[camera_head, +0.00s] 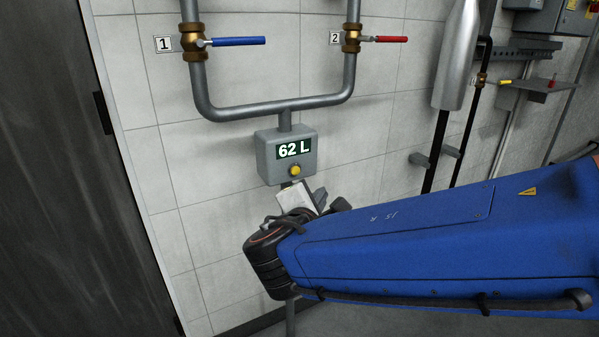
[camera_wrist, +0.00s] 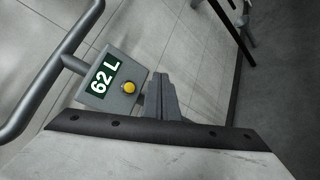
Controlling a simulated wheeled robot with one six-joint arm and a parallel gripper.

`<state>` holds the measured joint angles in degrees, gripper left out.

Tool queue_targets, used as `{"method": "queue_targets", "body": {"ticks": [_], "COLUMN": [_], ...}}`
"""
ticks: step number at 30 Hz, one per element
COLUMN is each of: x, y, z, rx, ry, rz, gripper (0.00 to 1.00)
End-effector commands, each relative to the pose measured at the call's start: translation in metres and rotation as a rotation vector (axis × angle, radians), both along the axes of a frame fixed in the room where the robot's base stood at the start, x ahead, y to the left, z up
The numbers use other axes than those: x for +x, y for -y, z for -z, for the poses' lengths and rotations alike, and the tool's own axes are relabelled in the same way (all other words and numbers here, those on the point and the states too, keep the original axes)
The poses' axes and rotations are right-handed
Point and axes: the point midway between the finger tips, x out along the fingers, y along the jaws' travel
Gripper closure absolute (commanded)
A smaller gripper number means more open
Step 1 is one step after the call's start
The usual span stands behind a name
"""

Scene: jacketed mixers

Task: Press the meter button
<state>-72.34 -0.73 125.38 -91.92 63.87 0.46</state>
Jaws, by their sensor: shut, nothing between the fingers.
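The meter is a grey box (camera_head: 262,160) on the wall pipe, with a display reading 62 L. Its yellow round button (camera_head: 295,170) sits at the lower right of the face. In the wrist view the meter (camera_wrist: 97,97) appears tilted, with the yellow button (camera_wrist: 129,87) in plain sight. My gripper (camera_wrist: 162,82) is shut and empty, its fingertips just right of the button in the wrist view. In the head view my gripper shows below the meter, partly hidden by my wrist. I cannot tell whether the fingertips touch the meter.
Above the meter, a U-shaped grey pipe (camera_head: 285,107) joins valve 1 with a blue lever (camera_head: 239,41) and valve 2 with a red lever (camera_head: 390,39). A silver cylinder (camera_head: 457,55) and black pipes stand to the right. A dark door (camera_head: 50,170) is at left.

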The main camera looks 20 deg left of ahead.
Motion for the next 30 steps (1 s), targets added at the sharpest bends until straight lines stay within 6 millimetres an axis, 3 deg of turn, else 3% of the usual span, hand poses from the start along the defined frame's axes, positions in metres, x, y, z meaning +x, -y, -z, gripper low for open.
{"method": "queue_targets", "body": {"ticks": [8,30], "x": [0.005,0.054], "y": [-0.005,-0.062], "z": [0.0,0.0], "rx": [0.0,0.001], "ry": [-0.001,-0.001], "rz": [0.002,0.001], "gripper": [1.0,1.0]}}
